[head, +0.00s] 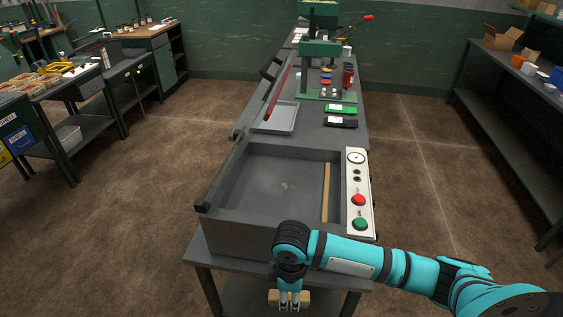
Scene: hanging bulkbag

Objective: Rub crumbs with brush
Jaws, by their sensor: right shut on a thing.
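A small patch of tan crumbs (287,185) lies on the floor of a grey open-topped box (232,224) on the bench. My right gripper (289,305) is shut on a light wooden block, which appears to be the brush (273,297). It holds this at the bottom of the picture, in front of the box's near wall and apart from the crumbs. The fingers cover the brush's middle, and its bristles cannot be made out. My left gripper is out of view.
A tan strip (326,192) runs along the box's right side. Beside it is a white panel (355,180) with red and green buttons. Behind are a grey tray (278,118) and a green press (322,48). The box floor around the crumbs is clear.

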